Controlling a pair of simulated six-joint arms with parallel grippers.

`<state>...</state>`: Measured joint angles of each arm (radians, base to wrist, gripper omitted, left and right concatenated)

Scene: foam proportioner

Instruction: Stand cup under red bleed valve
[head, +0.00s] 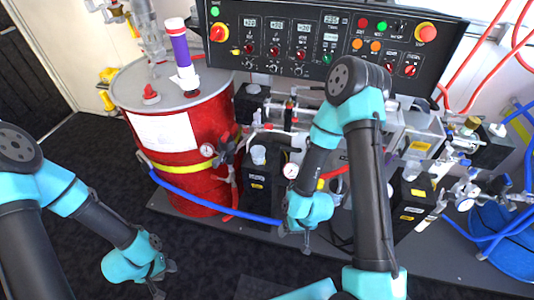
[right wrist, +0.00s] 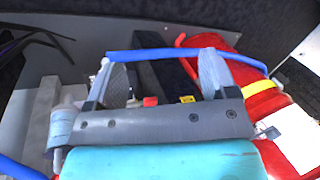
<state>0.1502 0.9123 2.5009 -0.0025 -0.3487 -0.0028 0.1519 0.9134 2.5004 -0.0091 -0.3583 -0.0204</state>
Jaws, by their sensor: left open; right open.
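I cannot pick out a cup with certainty. A small pale translucent cylinder (head: 258,154) sits on top of a black pump unit in the head view. I cannot tell which fitting is the red bleed valve; a small red part (right wrist: 150,101) shows between my fingers in the right wrist view. My left gripper (head: 165,281) is open and empty above the dark floor, in front of the red drum. My right gripper (head: 296,241) points down by the bench's front edge. In the right wrist view its fingers (right wrist: 157,70) are spread, nothing gripped.
A blue hose (head: 215,207) runs from the red drum (head: 200,150) to near my right gripper; it passes by the fingertips in the right wrist view. A control panel (head: 335,45) stands behind. Black units, valves and gauges crowd the bench. The floor at front left is clear.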

